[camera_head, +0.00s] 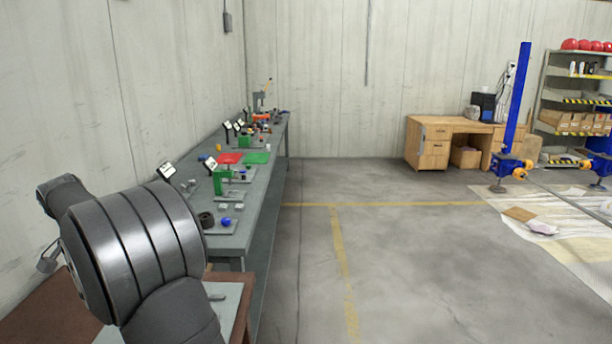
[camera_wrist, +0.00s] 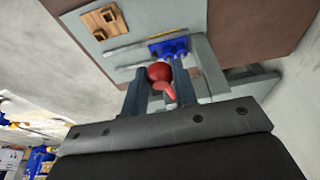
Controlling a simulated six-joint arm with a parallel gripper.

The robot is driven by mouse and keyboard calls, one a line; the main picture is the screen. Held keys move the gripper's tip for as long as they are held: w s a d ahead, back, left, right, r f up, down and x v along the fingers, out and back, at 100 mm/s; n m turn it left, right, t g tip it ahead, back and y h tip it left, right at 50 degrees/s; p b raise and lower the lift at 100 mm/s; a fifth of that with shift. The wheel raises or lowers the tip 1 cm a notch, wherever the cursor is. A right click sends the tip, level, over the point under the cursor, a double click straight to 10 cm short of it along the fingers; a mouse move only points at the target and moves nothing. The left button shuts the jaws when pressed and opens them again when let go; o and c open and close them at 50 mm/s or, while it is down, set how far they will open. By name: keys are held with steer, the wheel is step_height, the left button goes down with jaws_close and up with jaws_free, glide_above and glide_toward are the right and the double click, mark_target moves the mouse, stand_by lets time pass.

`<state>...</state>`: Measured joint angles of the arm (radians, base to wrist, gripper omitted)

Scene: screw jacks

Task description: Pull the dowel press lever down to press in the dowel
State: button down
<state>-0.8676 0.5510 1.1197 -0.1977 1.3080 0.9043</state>
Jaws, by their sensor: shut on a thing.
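In the wrist view, my gripper (camera_wrist: 160,68) is shut on a red ball knob (camera_wrist: 160,73) with a tapered red stem, which looks like the end of the press lever. The knob sits between the two grey fingers. Just beyond the fingertips is a blue part (camera_wrist: 169,47), apparently of the dowel press, over a light grey plate (camera_wrist: 207,60). The rest of the lever and the dowel cannot be made out. In the head view, my gripper and the press are hidden behind or outside my dark arm.
A wooden block with square holes (camera_wrist: 104,20) lies near the press on the plate. In the head view, a brown table (camera_head: 243,310) is at lower left. Beyond it a long grey bench (camera_head: 262,185) with several tools runs along the wall.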

steer(key=shift+s+f, duration=0.3)
steer(key=shift+f, duration=0.7)
steer(key=shift+s+f, duration=0.15)
steer(key=shift+f, duration=0.75)
steer(key=shift+f, duration=1.05)
